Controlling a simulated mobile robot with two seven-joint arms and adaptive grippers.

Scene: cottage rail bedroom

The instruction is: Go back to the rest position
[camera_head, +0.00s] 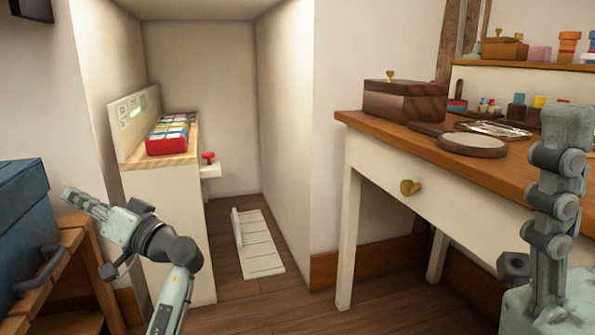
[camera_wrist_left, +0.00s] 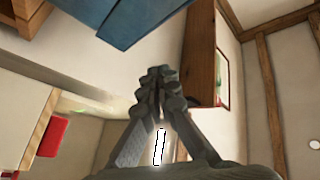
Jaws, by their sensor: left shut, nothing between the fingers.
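My left gripper (camera_head: 68,194) is at the lower left of the head view, its fingers pointing left towards a blue box, apart from it as far as I can tell. In the left wrist view the left gripper (camera_wrist_left: 159,72) has its two fingertips together with nothing between them. At the right edge of the head view, a grey jointed part of my right arm, probably the right gripper (camera_head: 568,120), points upward in front of the desk. Its fingers cannot be told apart.
The blue box (camera_head: 25,218) stands on a wooden stand (camera_head: 65,262) at left. A white counter (camera_head: 165,215) holds a red-edged tray (camera_head: 170,138). The desk (camera_head: 455,160) at right bears a wooden box (camera_head: 405,102) and a round plate (camera_head: 472,146).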

